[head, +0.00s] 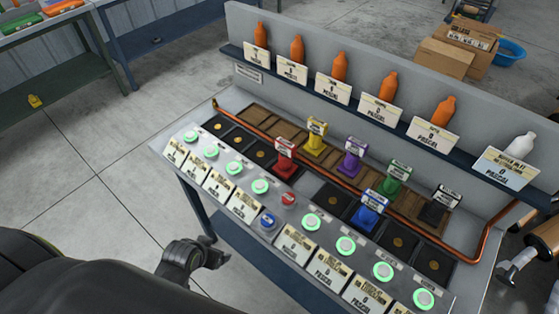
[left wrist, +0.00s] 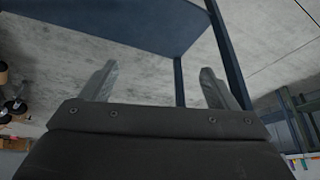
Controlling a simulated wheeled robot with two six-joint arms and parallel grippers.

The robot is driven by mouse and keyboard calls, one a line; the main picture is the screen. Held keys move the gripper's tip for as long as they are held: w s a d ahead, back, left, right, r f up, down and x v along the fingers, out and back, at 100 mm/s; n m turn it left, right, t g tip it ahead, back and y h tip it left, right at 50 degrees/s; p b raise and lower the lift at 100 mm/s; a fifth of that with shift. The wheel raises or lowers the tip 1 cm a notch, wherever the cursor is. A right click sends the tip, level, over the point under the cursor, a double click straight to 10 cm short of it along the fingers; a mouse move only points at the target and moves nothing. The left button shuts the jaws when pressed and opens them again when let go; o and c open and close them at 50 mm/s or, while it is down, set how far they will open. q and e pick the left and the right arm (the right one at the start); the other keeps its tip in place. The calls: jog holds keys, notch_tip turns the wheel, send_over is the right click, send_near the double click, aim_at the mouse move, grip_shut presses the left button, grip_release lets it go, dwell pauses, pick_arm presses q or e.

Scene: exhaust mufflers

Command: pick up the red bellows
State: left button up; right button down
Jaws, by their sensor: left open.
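The red bellows (head: 286,158) stands upright on the bench top with a white label card on its top, left of the middle of the bench in the head view. It is near the copper pipe that runs along the bench. My left gripper (head: 208,257) is low at the front left side of the bench, well apart from the red bellows. In the left wrist view my left gripper (left wrist: 157,82) has its two fingers spread, with nothing between them. The red bellows does not show in the left wrist view. My right gripper is not in view.
Yellow (head: 316,140), purple (head: 350,163), green (head: 391,187), blue (head: 369,214) and black bellows (head: 436,210) stand nearby. A sloped panel with lit green buttons (head: 311,222) fronts the bench. Orange bottles (head: 340,67) line the shelf (head: 385,112) behind. The copper pipe (head: 262,132) crosses the bench.

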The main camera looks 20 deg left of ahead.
pick_arm(q)
notch_tip(320, 180, up, 9)
jog(key=w+d+t, duration=0.1)
jog(key=w, duration=0.1)
jog(key=m+t+h, duration=0.4)
jog(key=t+h, duration=0.1)
jog(key=t, duration=0.1)
send_near(283, 147)
jog(key=p+x, duration=0.2)
jog(key=x, duration=0.4)
jog(key=shift+s+d+f+p, duration=0.1)
jog(key=shift+f+p, duration=0.1)
jog(key=shift+p, duration=0.15)
jog(key=shift+r+p+x, duration=0.1)
jog(key=shift+p+x, duration=0.35)
jog(key=shift+x, duration=0.65)
jog(key=shift+r+p+x, duration=0.15)
jog(key=shift+p+x, duration=0.3)
jog(key=shift+x, duration=0.65)
jog(key=shift+w+d+f, duration=0.1)
jog(key=shift+w+f, duration=0.15)
jog(key=shift+w, duration=0.25)
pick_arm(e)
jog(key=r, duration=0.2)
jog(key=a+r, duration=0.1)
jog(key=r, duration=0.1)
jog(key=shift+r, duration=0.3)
pick_arm(q)
jog(key=c, duration=1.6)
